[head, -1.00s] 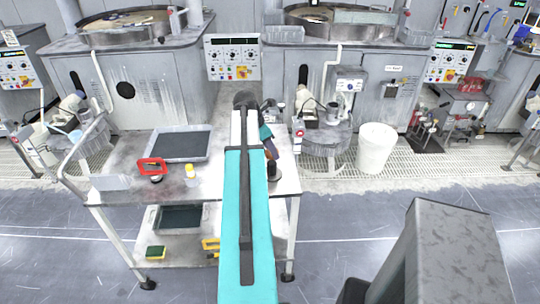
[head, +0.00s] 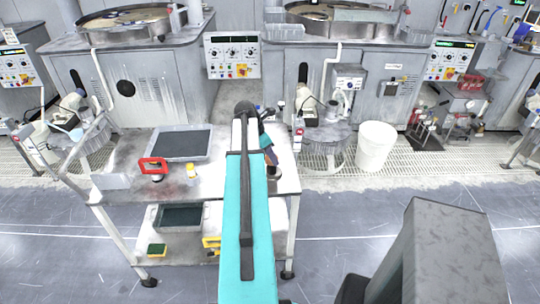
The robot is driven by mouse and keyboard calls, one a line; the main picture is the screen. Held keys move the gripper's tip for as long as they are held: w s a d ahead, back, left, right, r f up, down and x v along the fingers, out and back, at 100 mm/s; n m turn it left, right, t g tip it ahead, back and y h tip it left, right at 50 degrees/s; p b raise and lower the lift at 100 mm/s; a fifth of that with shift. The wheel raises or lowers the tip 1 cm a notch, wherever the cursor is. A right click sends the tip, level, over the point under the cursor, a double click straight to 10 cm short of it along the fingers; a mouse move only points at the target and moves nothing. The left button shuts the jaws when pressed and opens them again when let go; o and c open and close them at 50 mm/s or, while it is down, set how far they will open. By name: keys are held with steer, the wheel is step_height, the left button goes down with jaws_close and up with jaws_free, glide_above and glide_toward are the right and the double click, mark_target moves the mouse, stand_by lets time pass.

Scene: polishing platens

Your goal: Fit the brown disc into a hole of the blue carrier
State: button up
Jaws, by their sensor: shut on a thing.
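My arm reaches out over the work cart. My gripper (head: 271,160), at its far end above the cart's right part, is small, dark and mostly hidden by my own wrist. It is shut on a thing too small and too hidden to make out. I cannot pick out the brown disc or the blue carrier; my arm covers part of the cart's top.
The metal cart (head: 125,172) carries a grey tray (head: 152,148), a red-framed item (head: 152,165) and a small yellow-and-white item (head: 191,172). A white bin (head: 375,148) stands right of the cart; polishing machines stand behind.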

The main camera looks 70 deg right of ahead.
steer(key=o, duration=1.1)
steer(key=shift+f, duration=0.1)
steer(key=shift+r, duration=0.2)
steer(key=b+v, duration=0.2)
steer(key=v, duration=1)
steer(key=shift+b, duration=0.3)
steer(key=shift+s+f, duration=0.1)
